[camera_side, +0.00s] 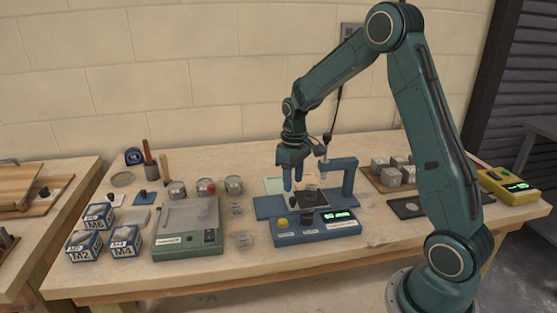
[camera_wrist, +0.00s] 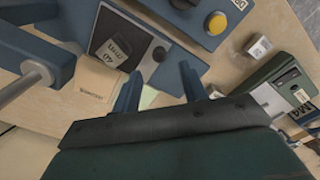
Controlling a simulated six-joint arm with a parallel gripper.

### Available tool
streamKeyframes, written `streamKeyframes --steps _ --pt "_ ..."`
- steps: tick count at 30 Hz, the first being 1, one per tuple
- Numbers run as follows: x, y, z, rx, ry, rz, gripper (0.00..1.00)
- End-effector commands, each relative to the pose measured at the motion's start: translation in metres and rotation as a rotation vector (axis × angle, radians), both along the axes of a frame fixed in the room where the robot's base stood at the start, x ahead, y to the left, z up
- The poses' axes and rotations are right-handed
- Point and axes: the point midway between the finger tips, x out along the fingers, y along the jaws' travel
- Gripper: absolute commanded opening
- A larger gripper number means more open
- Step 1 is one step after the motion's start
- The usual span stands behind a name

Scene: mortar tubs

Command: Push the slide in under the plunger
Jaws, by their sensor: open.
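The slide (camera_side: 317,199) is a dark plate on the blue test stand (camera_side: 264,207), with a small black knob (camera_wrist: 159,54) at one end. A grey labelled cube (camera_wrist: 115,50) sits on the slide. The plunger (camera_side: 323,165) hangs from the stand's blue arm (camera_side: 349,176); its silver rod (camera_wrist: 24,86) shows at the left of the wrist view. The cube and the rod are apart in that view. My gripper (camera_side: 293,187) is open and empty, low over the stand at the slide's knob end. In the wrist view its fingertips (camera_wrist: 160,70) lie either side of the knob; contact cannot be told.
A blue console (camera_side: 310,232) with a yellow button and green display stands in front. A green-grey scale (camera_side: 187,228) and labelled blue boxes (camera_side: 124,242) are left. A tray of grey cubes (camera_side: 375,183) is right.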

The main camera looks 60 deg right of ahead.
Motion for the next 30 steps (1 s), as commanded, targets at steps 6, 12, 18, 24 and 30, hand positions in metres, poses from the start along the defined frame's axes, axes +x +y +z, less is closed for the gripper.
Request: streamKeyframes --steps 6,12,18,24,30 --pt "0.001 0.0 0.04 -0.002 -0.004 0.0 0.43" --pt "0.001 0.0 0.065 -0.001 -0.003 0.0 0.43" --pt "0.0 0.0 0.077 -0.001 -0.001 0.0 0.43" --pt "0.0 0.0 0.079 0.0 0.0 0.0 0.43" --pt "0.001 0.0 0.078 -0.001 0.001 0.001 0.25"
